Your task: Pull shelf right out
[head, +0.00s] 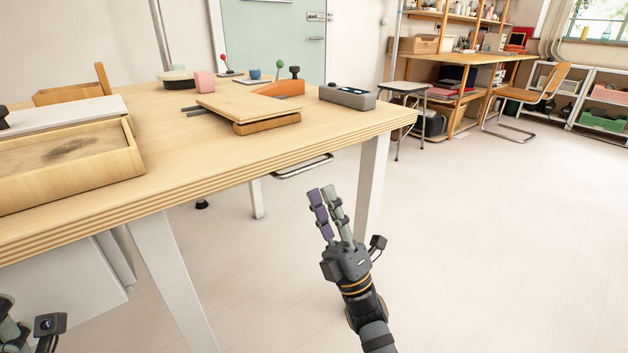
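A metal bar-like handle (303,167) shows under the front edge of the wooden table (230,165), near its right end. It seems to belong to something under the tabletop, and the rest of it is hidden. My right gripper (322,191) has one purple and one green finger pointing up. In the picture it is just below and right of the handle, with no visible contact. Its fingers lie close together at this angle, and nothing shows between them. Part of my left gripper (12,328) shows at the bottom left corner, with its fingertips cut off.
A wooden tray (125,160) stands on the table's left. A board (250,103), a grey box (347,96) and small props stand farther back. White table legs (370,185) flank my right gripper's area. The floor (500,240) to the right is clear. A stool (403,90) stands behind.

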